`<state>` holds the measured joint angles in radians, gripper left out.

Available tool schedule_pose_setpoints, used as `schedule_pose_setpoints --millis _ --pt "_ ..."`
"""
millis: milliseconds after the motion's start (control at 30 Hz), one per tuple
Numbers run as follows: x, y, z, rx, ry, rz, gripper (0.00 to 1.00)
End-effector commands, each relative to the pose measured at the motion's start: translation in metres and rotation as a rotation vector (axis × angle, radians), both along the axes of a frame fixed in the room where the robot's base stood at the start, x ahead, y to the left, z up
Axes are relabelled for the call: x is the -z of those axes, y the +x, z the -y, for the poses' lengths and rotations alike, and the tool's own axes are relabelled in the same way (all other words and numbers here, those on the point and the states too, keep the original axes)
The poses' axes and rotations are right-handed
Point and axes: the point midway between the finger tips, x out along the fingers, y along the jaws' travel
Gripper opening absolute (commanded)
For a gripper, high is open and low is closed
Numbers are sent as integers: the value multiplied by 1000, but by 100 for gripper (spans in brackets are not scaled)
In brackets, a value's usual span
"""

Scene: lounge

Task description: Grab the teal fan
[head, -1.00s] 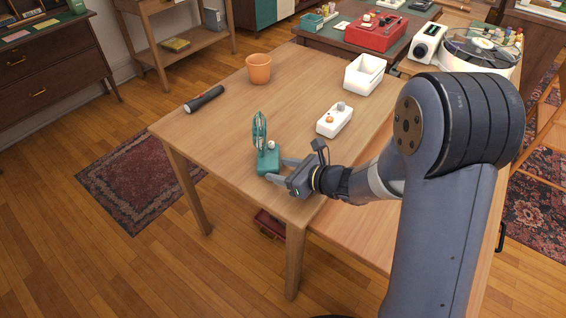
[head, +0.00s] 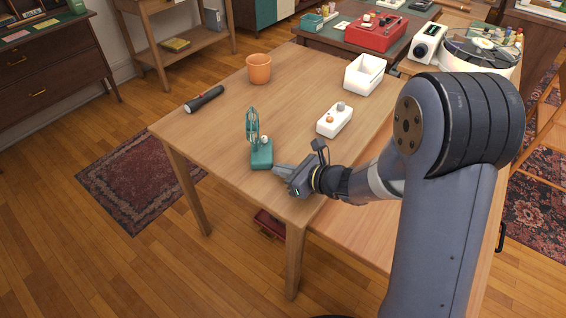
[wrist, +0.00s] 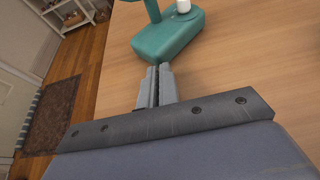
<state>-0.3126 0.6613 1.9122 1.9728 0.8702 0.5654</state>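The teal fan (head: 261,153) stands upright on the wooden table (head: 217,133) near its front edge. It has a box-like base with a white knob and a round cage on a stem. My gripper (head: 277,170) is just right of the fan's base, low over the table. In the wrist view, the fan's base (wrist: 168,38) lies just beyond the fingertips. My gripper's two fingers (wrist: 154,68) are together with nothing between them. Whether the tips touch the base I cannot tell. The top of the fan is cut off in the wrist view.
A white box with knobs (head: 335,120) and a white open bin (head: 364,75) stand behind my gripper. An orange pot (head: 259,69) and a black flashlight (head: 204,99) are farther back and left. The table's middle is clear.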

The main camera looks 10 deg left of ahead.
Motion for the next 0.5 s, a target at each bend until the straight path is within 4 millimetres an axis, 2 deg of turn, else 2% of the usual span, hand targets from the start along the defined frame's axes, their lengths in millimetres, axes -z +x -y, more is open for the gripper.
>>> schedule_pose_setpoints --millis 67,500 --pt "0 0 0 0 0 0 9" --pt "0 0 0 0 0 0 45"
